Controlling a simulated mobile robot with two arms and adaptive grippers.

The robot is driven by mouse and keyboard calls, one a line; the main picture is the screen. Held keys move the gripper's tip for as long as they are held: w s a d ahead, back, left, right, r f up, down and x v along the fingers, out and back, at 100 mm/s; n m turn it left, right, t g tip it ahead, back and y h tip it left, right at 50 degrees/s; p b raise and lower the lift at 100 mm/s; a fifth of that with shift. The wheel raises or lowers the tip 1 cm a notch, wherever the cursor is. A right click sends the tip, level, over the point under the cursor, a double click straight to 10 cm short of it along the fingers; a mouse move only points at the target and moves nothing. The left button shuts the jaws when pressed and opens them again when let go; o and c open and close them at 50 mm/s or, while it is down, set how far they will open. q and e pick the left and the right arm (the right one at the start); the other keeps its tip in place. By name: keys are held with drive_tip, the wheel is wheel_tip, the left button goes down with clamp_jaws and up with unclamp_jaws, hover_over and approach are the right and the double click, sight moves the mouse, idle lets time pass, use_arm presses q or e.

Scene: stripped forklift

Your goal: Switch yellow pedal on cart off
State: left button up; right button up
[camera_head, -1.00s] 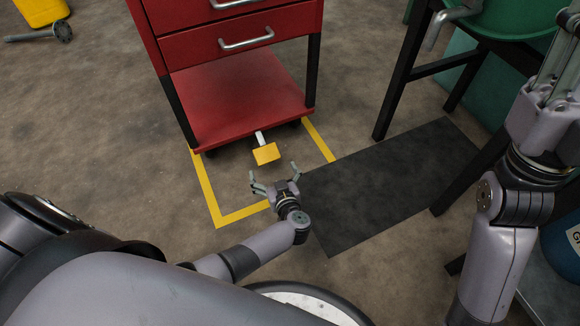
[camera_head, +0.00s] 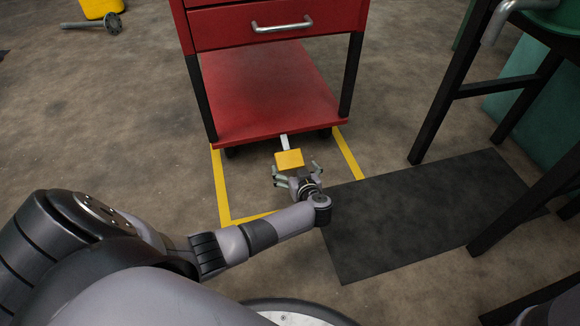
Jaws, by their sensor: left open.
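The red cart (camera_head: 272,123) stands on the floor, its lower shelf and one drawer in view. The yellow pedal (camera_head: 289,159) sticks out on a light arm from under the cart's front edge. My left gripper (camera_head: 295,172) is open and empty, low over the floor just in front of the pedal. Its fingers point toward the cart, one to each side below the pedal; I cannot tell whether they touch it. My right gripper is out of view.
Yellow floor tape (camera_head: 220,190) outlines the cart's spot. A black mat (camera_head: 425,212) lies to the right, beside a dark-legged table (camera_head: 445,90). A yellow container (camera_head: 100,8) and a grey metal part (camera_head: 92,24) are at the far left. Floor on the left is clear.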

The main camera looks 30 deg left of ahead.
sight(290, 161)
use_arm(q)
drive_tip(key=b+x, duration=0.2)
drive_tip(key=x, duration=0.3)
drive_tip(key=shift+d+f+b, duration=0.1)
drive_tip(key=shift+b, duration=0.3)
drive_tip(key=shift+b+x, duration=0.45)
drive_tip(key=shift+x, duration=0.3)
drive_tip(key=shift+c, duration=0.4)
